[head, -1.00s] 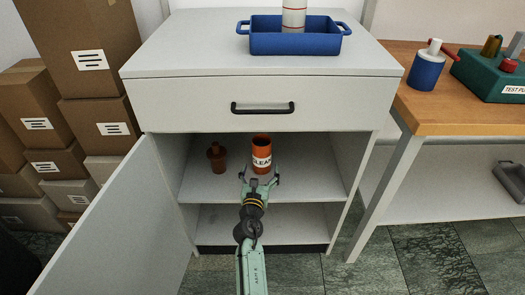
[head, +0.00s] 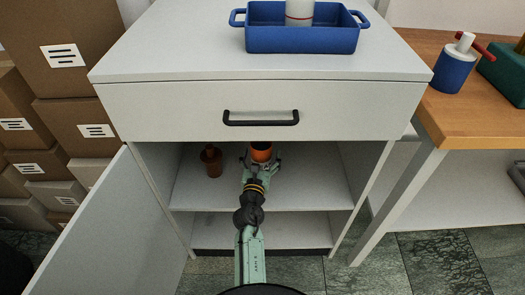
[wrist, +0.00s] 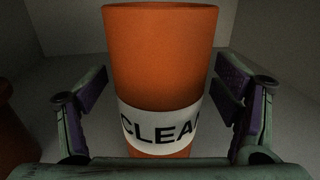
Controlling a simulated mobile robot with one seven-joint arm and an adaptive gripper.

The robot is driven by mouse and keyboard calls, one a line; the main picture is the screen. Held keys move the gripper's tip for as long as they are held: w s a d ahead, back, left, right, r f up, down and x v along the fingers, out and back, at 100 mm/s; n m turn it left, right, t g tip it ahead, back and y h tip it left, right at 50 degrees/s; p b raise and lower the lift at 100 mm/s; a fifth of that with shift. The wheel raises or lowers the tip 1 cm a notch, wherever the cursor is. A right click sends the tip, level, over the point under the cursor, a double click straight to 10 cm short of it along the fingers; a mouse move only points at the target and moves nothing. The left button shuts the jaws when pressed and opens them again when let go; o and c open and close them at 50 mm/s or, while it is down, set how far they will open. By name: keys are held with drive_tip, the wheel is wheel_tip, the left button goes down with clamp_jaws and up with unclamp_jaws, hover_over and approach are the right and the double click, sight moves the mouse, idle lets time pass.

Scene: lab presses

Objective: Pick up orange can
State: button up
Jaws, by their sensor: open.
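The orange can (head: 261,153) stands upright on the upper shelf inside the open cabinet. In the wrist view the orange can (wrist: 160,60) fills the middle and shows a white label with part of the word "CLEAN". My gripper (head: 261,163) is open, reaching into the cabinet at the can. In the wrist view my gripper (wrist: 160,100) has one finger on each side of the can, with a gap visible on both sides. The can's lower part is partly hidden behind the gripper.
A brown bottle (head: 211,161) stands left of the can on the same shelf (head: 315,190). The cabinet door (head: 105,235) is swung open to the left. A drawer with a black handle (head: 261,118) is above. A blue tray (head: 300,40) sits on top.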

drive_tip(key=shift+w, duration=0.2)
drive_tip(key=shift+s+r, duration=0.1)
drive_tip(key=shift+c, duration=0.6)
drive_tip(key=c, duration=1.5)
drive_tip(key=shift+r, duration=0.1)
drive_tip(key=shift+c, duration=0.2)
